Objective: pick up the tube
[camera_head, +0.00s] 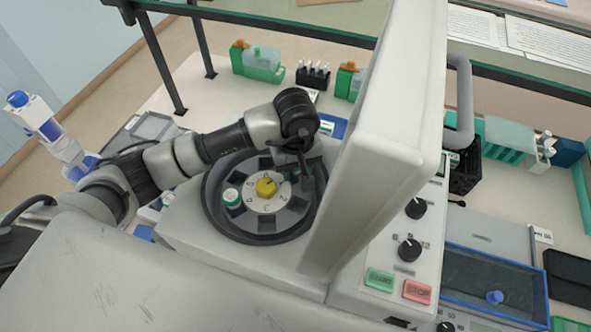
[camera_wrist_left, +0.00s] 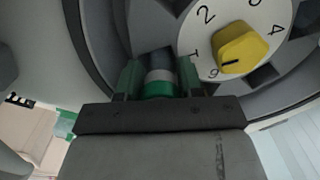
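A tube with a green cap and pale band (camera_wrist_left: 159,84) sits in a rotor slot, near the numbers 1 and 6, in the left wrist view. My left gripper (camera_wrist_left: 159,78) has one finger on each side of its cap. The fingers are very close to it, and I cannot tell whether they touch it. In the head view my left gripper (camera_head: 308,178) reaches down into the rotor right of the yellow knob (camera_head: 266,187) and mostly hides that slot. Another green-and-white capped tube (camera_head: 231,198) stands in a slot on the rotor's left. My right gripper is not in view.
The centrifuge's raised lid (camera_head: 385,130) stands close to the right of my left arm. The round bowl rim (camera_head: 213,222) surrounds the rotor. Green racks (camera_head: 258,70), a black rack (camera_head: 313,75) and a blue-rimmed tray (camera_head: 480,285) stand around on the bench.

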